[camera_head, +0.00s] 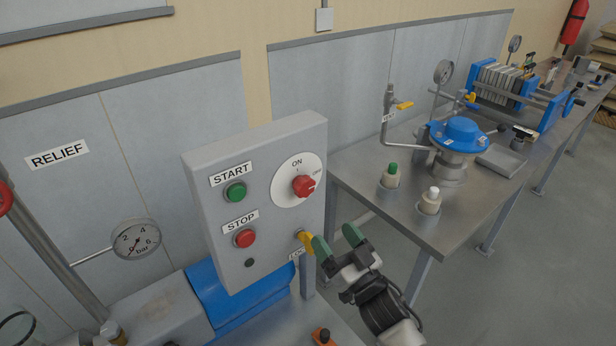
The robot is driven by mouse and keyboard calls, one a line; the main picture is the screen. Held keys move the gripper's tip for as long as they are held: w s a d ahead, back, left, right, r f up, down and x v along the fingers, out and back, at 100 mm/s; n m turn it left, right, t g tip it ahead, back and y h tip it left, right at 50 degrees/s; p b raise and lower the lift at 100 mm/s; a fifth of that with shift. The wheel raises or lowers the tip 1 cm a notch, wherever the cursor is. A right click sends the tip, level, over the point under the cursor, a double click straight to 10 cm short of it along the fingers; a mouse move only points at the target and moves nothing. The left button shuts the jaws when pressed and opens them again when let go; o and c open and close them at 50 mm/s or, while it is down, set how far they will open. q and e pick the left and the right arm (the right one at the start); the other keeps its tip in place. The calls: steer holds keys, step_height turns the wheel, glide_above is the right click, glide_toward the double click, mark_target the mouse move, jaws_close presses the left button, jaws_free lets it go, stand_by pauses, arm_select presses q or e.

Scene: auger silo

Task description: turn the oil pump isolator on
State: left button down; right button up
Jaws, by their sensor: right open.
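The oil pump isolator is a red rotary knob (303,186) on a white round plate at the upper right of a grey control box (259,267). ON is printed above the knob and a smaller label, seemingly OFF, at its right. The knob's pointer seems to face right, towards that smaller label. My right gripper (338,244) has green fingertips and is open and empty. It appears below and right of the knob, beside a yellow tab (306,241) at a label partly reading LOC. Whether a fingertip touches the tab is unclear. My left gripper is out of view.
The box also has a green START button (235,192) and a red STOP button (244,238). A blue motor-like housing (240,298) sits below it. A pressure gauge (136,239) is at left. A steel bench (375,217) with bottles and a blue-topped vessel stands at right.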

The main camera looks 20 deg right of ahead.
glide_toward(307, 191)
steer(key=w, duration=0.1)
steer(key=shift+t+y, duration=0.3)
steer(key=p+x, duration=0.3)
steer(key=x, duration=0.5)
steer(key=shift+w+a+r, duration=0.2)
steer(key=shift+w, duration=0.3)
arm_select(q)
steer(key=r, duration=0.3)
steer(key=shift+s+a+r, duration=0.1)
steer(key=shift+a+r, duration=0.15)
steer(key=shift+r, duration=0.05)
arm_select(e)
steer(key=shift+w, duration=0.15)
steer(key=shift+c, duration=0.3)
steer(key=c, duration=0.9)
steer(key=shift+n, duration=0.3)
